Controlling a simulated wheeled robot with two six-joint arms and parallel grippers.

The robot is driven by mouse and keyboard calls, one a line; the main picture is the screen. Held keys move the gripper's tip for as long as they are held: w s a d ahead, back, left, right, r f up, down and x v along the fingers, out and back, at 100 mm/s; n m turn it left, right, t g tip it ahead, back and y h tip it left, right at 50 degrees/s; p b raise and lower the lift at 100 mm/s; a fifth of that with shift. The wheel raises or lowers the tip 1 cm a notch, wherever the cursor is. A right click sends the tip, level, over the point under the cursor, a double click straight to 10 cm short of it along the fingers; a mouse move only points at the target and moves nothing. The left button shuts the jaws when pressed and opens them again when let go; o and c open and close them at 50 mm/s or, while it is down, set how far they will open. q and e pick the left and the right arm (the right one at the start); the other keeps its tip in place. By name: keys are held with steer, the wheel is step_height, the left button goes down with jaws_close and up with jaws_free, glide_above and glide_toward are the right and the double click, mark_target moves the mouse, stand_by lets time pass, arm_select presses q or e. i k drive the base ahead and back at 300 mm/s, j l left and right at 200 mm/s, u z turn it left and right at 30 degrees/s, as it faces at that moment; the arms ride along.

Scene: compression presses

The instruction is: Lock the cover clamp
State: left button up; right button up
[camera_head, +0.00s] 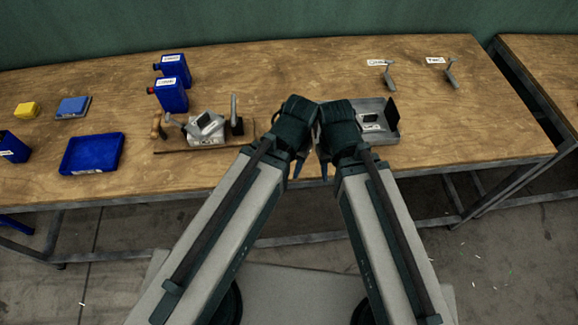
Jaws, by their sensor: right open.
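A grey metal fixture (206,128) with a light block and a dark-topped part sits on a wooden board (178,150) left of centre. An upright grey lever (233,108) stands at its right end beside a dark block. I cannot tell whether the clamp is locked. My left gripper (297,168) and my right gripper (324,167) hang close together near the front table edge, right of the board. My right gripper is open, apart from the fixture and shows nothing held. The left jaws are too small and partly hidden by the wrist to read.
A grey metal tray (388,133) lies partly behind my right wrist. Labelled metal tools (389,76) lie back right. The back middle is clear.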

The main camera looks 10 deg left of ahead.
mark_target(167, 119)
steer(key=u, duration=1.3)
steer(key=i+j+z, duration=0.3)
steer(key=z, duration=0.15)
steer(key=i+j+z, duration=0.2)
steer(key=j+z, duration=0.2)
steer(key=k+l, duration=0.15)
steer(key=k, duration=0.25)
steer(key=l+u, duration=0.05)
